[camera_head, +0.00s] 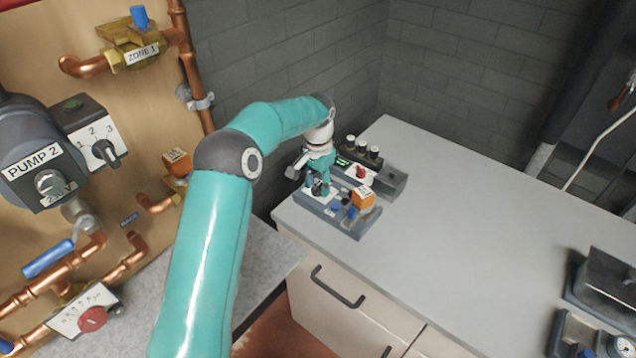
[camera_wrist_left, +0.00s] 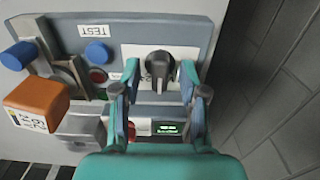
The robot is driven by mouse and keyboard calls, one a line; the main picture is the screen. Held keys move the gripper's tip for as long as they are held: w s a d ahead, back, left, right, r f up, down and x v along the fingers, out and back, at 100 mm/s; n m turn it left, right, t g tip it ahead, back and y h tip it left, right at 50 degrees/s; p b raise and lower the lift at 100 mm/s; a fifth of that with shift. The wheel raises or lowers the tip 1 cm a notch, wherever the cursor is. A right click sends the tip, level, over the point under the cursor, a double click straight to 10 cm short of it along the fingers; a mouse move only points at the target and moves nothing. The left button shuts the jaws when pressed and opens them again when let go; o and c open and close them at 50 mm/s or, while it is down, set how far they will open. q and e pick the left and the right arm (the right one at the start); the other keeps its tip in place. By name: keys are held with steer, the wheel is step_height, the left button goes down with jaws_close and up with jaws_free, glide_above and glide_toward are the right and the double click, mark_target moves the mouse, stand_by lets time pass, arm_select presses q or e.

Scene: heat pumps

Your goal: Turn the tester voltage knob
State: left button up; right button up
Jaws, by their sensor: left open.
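The tester (camera_head: 345,217) is a low grey-blue box on the counter, at the end of my left arm. In the left wrist view its panel (camera_wrist_left: 195,30) carries an upside-down TEST label (camera_wrist_left: 95,31). A dark knob (camera_wrist_left: 159,62) sits on a white plate there. My left gripper (camera_wrist_left: 160,72) is open, with one finger on each side of the knob. I cannot tell whether the fingers touch it. In the head view the left gripper (camera_head: 318,184) is over the tester and hides its knob. My right gripper is not in view.
An orange block (camera_head: 362,197) and blue caps (camera_wrist_left: 97,52) stand beside the knob. A unit with a green display (camera_wrist_left: 167,128) adjoins the tester. Copper pipes and Pump 2 (camera_head: 35,165) are on the left wall.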

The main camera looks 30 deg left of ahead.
arm_select(q)
jaws_close()
steer(key=shift+r+m, duration=0.1)
steer(key=shift+m, duration=0.2)
steer(key=m+p, duration=0.1)
steer(key=m, duration=0.7)
steer(key=shift+p, duration=0.35)
steer(key=shift+w+m, duration=0.1)
steer(key=shift+m, duration=0.2)
jaws_free()
